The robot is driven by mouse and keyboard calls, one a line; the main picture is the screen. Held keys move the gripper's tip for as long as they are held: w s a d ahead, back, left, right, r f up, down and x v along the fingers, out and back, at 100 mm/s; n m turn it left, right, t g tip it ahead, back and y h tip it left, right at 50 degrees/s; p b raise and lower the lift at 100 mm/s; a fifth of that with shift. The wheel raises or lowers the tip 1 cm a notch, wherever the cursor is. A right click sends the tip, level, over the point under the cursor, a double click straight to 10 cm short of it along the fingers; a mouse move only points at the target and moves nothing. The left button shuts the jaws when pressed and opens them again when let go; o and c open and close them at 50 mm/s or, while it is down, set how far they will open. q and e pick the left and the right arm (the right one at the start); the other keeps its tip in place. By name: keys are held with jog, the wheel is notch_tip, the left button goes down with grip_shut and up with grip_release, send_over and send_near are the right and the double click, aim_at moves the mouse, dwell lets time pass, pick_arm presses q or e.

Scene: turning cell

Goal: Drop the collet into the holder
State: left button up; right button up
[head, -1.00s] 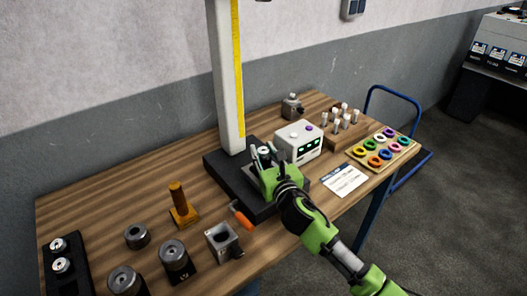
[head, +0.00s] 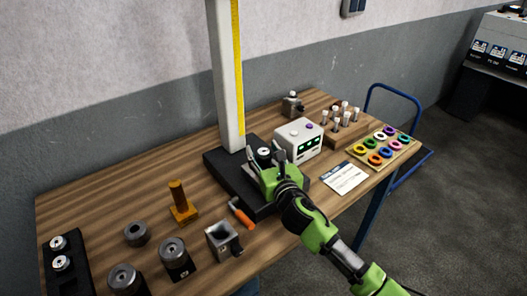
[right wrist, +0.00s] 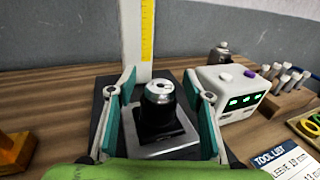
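The black holder (right wrist: 162,122) stands upright on a silver plate on the presetter's dark base. A silver ring-shaped piece with a centre hole (right wrist: 159,90) sits on top of it; it looks like the collet in the holder's mouth, but I cannot tell how deep it sits. The piece also shows in the head view (head: 264,152). My right gripper (right wrist: 163,88) is open, one finger on each side of the silver piece, with visible gaps. In the head view my right gripper (head: 265,158) is over the base. My left gripper is not in view.
The presetter's column (head: 227,80) rises behind the holder. A white box with a green display (head: 299,140) stands close on the right.

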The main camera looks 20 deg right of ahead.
jog(key=s, duration=1.2)
jog(key=shift+d+r, duration=0.15)
jog(key=shift+r, duration=0.15)
